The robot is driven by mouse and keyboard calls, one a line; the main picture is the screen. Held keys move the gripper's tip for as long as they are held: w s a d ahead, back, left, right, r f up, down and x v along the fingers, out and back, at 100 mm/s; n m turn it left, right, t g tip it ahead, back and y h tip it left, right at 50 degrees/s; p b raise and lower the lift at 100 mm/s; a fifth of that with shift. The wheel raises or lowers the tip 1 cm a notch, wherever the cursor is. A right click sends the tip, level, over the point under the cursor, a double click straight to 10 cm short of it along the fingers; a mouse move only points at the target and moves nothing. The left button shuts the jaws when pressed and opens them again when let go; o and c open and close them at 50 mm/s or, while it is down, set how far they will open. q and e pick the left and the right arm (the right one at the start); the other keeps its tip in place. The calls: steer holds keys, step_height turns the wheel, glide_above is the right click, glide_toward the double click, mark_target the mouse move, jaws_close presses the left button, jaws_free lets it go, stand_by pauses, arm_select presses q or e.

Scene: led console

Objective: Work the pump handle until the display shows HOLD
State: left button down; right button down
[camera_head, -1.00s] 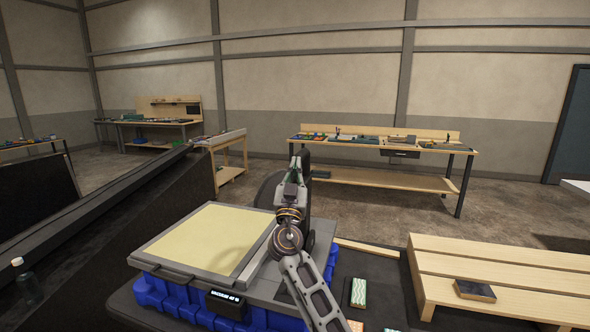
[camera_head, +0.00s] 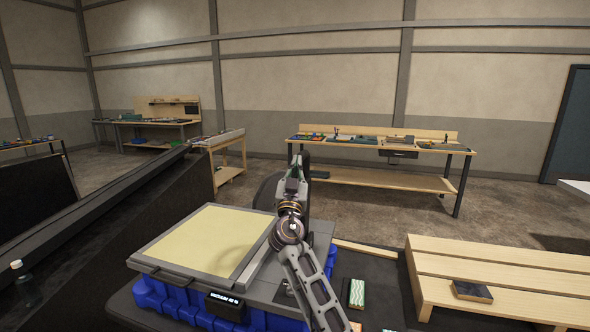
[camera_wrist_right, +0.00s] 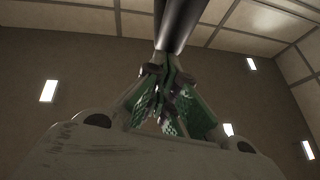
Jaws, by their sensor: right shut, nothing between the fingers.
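The pump unit is a blue base with a grey-framed pale yellow panel (camera_head: 210,242) on top. Its small black display (camera_head: 226,301) on the front shows lit text that seems to start with VACUUM; the rest is too small to read surely. My right gripper (camera_head: 297,165) is above the unit's right side, pointing up and away. In the right wrist view, its green-padded fingers (camera_wrist_right: 170,85) are shut and empty. A dark rod (camera_wrist_right: 178,25), probably the pump handle, shows just beyond the fingertips; I cannot tell whether they touch. My left gripper is not in view.
A green-and-white block (camera_head: 357,293) lies right of the unit. A slatted wooden platform (camera_head: 490,262) with a dark block (camera_head: 472,291) stands farther right. A bottle (camera_head: 22,278) is at the left edge. Workbenches stand at the back.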

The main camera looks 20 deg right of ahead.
mark_target(303, 157)
steer(key=w+d+p, duration=0.1)
steer(key=w, duration=0.1)
steer(key=w+d+r+g, duration=0.1)
steer(key=w, duration=0.1)
steer(key=w+d+g+p, duration=0.1)
steer(key=w+d, duration=0.1)
steer(key=shift+r+m+y+p, duration=0.3)
steer(key=shift+r+p, duration=0.05)
steer(key=shift+g+y, duration=0.3)
steer(key=shift+g, duration=0.5)
steer(key=w+d, duration=0.1)
steer(key=w, duration=0.1)
steer(key=w+d, duration=0.2)
steer(key=w+d+b, duration=0.1)
steer(key=w+d, duration=0.1)
steer(key=w, duration=0.1)
steer(key=shift+f, duration=0.3)
steer(key=shift+w+d+f, duration=0.1)
steer(key=shift+w+d, duration=0.25)
steer(key=shift+w, duration=0.15)
